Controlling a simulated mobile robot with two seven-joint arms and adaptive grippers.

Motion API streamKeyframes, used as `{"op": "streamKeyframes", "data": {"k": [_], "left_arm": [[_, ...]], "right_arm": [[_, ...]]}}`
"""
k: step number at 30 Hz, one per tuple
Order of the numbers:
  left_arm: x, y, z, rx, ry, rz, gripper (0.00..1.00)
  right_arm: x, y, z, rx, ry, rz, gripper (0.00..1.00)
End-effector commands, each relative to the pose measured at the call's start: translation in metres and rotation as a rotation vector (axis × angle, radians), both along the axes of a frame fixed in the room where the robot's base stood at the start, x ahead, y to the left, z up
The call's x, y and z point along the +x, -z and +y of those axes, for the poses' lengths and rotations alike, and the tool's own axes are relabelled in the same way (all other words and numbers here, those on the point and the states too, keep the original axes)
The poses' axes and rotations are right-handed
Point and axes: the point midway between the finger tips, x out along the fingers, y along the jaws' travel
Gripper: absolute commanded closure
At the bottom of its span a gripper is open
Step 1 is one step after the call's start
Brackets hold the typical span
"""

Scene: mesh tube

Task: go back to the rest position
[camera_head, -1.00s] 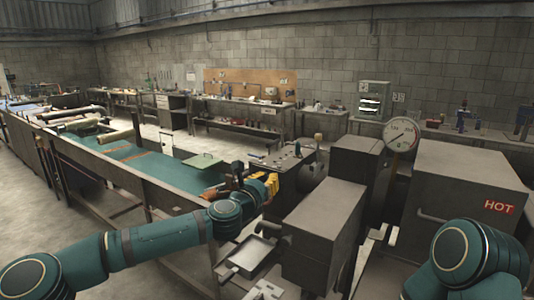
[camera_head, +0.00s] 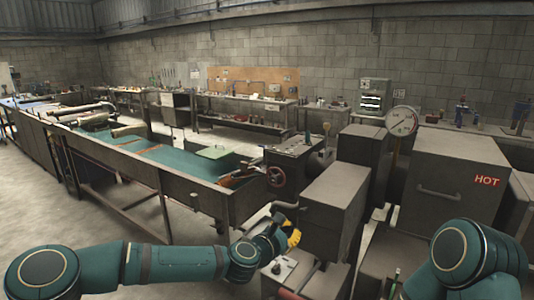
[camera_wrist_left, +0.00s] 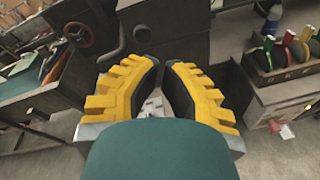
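My left arm reaches low across the head view from the left. A link of my right arm shows at the lower right, but my right gripper is out of the picture.
A green tray-like piece (camera_head: 213,152) lies on the bench. A dial gauge (camera_head: 402,121) and a cabinet marked HOT (camera_head: 455,172) stand right. Coloured-handled tools (camera_wrist_left: 285,52) show in the wrist view.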

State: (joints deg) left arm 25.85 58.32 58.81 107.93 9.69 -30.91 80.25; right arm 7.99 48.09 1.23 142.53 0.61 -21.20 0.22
Motion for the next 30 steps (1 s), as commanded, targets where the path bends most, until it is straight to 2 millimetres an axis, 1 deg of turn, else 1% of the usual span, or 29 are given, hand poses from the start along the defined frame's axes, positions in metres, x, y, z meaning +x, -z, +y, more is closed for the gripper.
{"op": "streamKeyframes", "data": {"k": [1, 2, 3, 4, 5, 6, 8, 9, 11, 12, 14, 15, 18, 21, 22, 25, 30], "left_arm": [[-0.016, 0.033, -0.006, 0.118, 0.056, -0.019, 1.0], [-0.026, 0.052, -0.008, 0.192, 0.093, -0.033, 1.0], [-0.04, 0.078, -0.009, 0.292, 0.145, -0.052, 1.0], [-0.051, 0.098, -0.009, 0.371, 0.188, -0.068, 1.0], [-0.063, 0.118, -0.007, 0.448, 0.234, -0.085, 1.0], [-0.079, 0.144, -0.004, 0.549, 0.299, -0.106, 1.0], [-0.105, 0.181, 0.006, 0.696, 0.401, -0.139, 1.0], [-0.122, 0.205, 0.015, 0.79, 0.473, -0.161, 1.0], [-0.15, 0.238, 0.031, 0.924, 0.59, -0.193, 1.0], [-0.168, 0.258, 0.044, 1.009, 0.671, -0.214, 1.0], [-0.197, 0.285, 0.066, 1.122, 0.797, -0.245, 1.0], [-0.215, 0.3, 0.081, 1.188, 0.878, -0.263, 1.0], [-0.256, 0.327, 0.116, 1.311, 1.066, -0.305, 1.0], [-0.285, 0.341, 0.142, 1.383, 1.207, -0.336, 1.0], [-0.291, 0.344, 0.148, 1.396, 1.238, -0.343, 1.0], [-0.305, 0.348, 0.16, 1.421, 1.305, -0.36, 1.0], [-0.307, 0.349, 0.162, 1.426, 1.317, -0.363, 1.0]], "right_arm": [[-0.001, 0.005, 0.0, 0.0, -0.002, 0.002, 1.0], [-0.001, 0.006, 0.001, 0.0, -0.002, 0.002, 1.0], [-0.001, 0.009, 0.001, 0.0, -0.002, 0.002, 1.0], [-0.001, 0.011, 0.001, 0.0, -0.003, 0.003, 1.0], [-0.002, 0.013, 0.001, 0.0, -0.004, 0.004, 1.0], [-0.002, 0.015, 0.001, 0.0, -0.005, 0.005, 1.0], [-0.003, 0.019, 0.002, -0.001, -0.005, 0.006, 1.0], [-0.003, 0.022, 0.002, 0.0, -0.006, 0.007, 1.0], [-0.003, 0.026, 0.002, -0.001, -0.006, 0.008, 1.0], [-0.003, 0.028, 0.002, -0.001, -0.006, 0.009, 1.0], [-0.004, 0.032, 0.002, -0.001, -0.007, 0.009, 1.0], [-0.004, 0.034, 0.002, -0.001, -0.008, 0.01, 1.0], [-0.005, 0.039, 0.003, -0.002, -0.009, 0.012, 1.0], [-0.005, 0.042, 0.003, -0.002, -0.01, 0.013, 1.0], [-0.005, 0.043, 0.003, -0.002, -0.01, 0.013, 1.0], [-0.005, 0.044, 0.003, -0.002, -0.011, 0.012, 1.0], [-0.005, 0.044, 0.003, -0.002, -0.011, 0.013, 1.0]]}}
